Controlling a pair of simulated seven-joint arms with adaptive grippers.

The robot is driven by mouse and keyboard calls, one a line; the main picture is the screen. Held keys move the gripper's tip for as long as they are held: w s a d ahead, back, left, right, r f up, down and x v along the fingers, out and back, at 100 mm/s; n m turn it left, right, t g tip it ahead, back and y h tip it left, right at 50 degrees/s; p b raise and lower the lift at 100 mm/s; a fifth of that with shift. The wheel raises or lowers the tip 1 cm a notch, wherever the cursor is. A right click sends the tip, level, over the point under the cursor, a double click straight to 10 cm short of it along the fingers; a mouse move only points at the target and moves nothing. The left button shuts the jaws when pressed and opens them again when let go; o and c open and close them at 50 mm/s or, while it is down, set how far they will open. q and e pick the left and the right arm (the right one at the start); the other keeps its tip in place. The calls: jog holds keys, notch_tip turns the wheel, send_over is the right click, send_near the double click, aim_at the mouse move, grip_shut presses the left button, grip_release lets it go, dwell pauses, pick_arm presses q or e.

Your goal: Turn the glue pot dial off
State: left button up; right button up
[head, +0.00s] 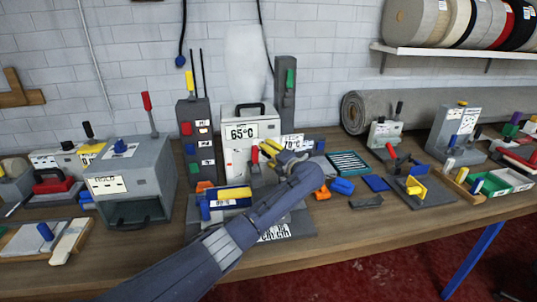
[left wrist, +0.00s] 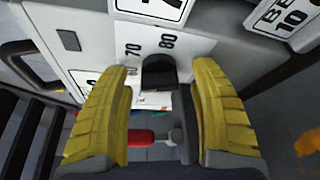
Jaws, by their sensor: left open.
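The glue pot (head: 240,113) is a pale box with a black top handle and a "65°C" label, standing mid-table against the wall side. In the left wrist view its white front panel (left wrist: 190,45) carries scale marks 70 and 80. A black dial knob (left wrist: 158,72) sits just below the 80 mark. My left gripper (head: 270,149) reaches the pot's front, and my arm hides part of it. In the left wrist view the open yellow fingers (left wrist: 160,95) stand on either side of the knob, with visible gaps. The dial is not clear in the head view.
A red-handled lever (left wrist: 140,137) shows below the knob between the fingers. A grey tower (head: 284,95) stands right of the pot, and another tower (head: 196,140) stands left. A grey oven-like box (head: 128,180) is further left. Small blue and orange parts lie right of my gripper.

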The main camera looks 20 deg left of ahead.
pick_arm(q)
jog(key=shift+w+a, duration=0.2)
jog(key=shift+a, duration=0.1)
jog(key=shift+d, duration=0.1)
jog(key=c, duration=1.3)
